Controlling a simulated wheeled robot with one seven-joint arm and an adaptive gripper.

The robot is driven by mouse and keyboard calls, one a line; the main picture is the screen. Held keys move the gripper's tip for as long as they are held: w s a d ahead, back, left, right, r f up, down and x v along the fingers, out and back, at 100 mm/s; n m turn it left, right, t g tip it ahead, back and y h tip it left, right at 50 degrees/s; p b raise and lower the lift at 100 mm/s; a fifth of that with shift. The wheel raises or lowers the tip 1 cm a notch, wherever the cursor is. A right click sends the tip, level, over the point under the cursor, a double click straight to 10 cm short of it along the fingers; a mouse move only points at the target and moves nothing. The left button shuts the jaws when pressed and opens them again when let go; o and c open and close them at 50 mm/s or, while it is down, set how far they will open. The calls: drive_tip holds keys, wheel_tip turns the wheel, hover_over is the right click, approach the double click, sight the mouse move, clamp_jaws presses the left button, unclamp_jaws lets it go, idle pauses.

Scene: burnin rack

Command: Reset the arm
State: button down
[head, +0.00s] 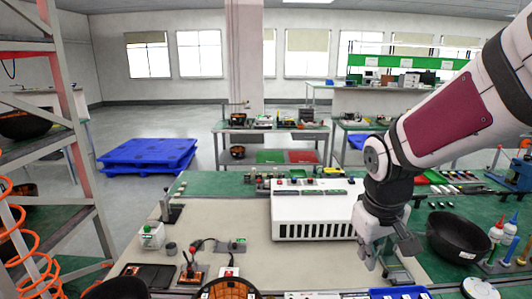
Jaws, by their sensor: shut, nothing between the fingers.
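My arm (440,115) comes in from the upper right of the head view and bends down at the wrist. My gripper (387,262) points down over the right part of the workbench. It is shut with nothing in its fingers. It hangs in front of the right end of a white slotted unit (312,229), and I cannot tell whether the two touch.
The beige mat (230,215) has free room. A rack (65,130) stands far left.

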drive_tip(key=s+r+m+t, duration=0.1)
drive_tip(key=s+r, duration=0.4)
drive_tip(key=s, duration=0.3)
drive_tip(key=s+a+r+m+t+y, duration=0.1)
drive_tip(key=s+r+m+t, duration=0.1)
drive_tip(key=s+r, duration=0.3)
drive_tip(key=s, duration=0.3)
drive_tip(key=shift+s+a, duration=0.2)
